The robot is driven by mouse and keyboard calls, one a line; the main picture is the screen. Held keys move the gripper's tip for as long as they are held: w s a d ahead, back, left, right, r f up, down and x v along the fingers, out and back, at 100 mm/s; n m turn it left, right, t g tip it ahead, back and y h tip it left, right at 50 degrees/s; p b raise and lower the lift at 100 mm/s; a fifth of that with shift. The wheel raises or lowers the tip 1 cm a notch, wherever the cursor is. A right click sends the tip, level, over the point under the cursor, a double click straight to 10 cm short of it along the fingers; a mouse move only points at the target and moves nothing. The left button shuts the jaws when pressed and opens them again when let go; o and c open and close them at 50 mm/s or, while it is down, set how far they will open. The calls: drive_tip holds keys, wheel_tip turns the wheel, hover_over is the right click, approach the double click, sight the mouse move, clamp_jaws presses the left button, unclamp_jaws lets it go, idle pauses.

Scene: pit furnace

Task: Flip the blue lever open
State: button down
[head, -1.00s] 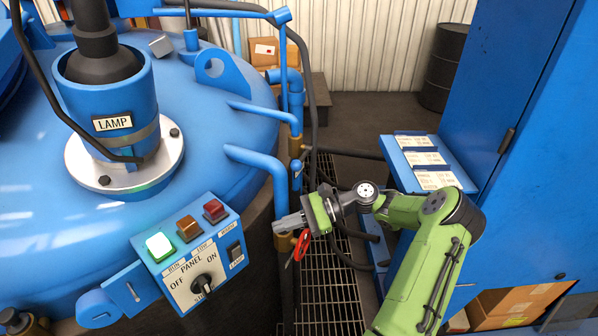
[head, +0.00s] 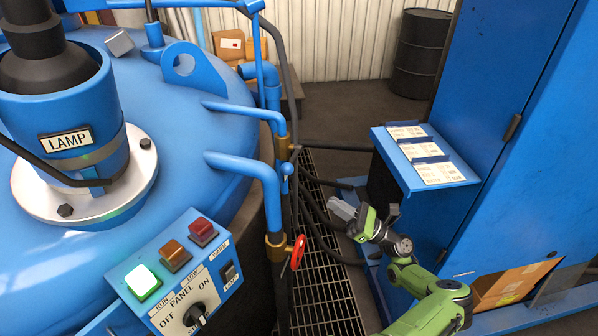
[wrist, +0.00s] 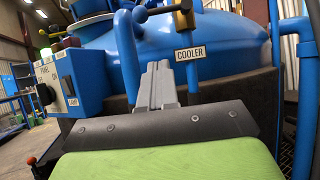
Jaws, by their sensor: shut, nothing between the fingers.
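A small blue lever (head: 287,170) sits on the vertical pipe beside the furnace vessel, above a red valve handle (head: 298,252). Its exact angle is hard to tell at this size. In the wrist view a small blue handle (wrist: 141,14) that looks like this lever shows above my fingers. My gripper (head: 342,210) is to the right of the pipes and lower than the lever, apart from it. Its grey fingers, also in the wrist view (wrist: 157,80), are shut and hold nothing.
The control panel (head: 180,275) with lamps and a knob is at the lower left. Blue pipes (head: 245,165) curve down from the vessel. A blue cabinet (head: 520,150) with a sloped label shelf (head: 467,181) stands at right. Floor grating (head: 325,300) lies between.

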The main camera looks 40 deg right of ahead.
drive_tip(key=p, duration=0.2)
approach(293, 158)
drive_tip(key=w+a+f, duration=0.2)
drive_tip(key=w+a, duration=0.1)
drive_tip(key=w, duration=0.2)
drive_tip(key=shift+w+a+r, duration=0.1)
drive_tip(key=shift+a+r, duration=0.05)
drive_tip(key=shift+r, duration=0.65)
drive_tip(key=shift+a+r, duration=0.15)
drive_tip(key=shift+r, duration=0.6)
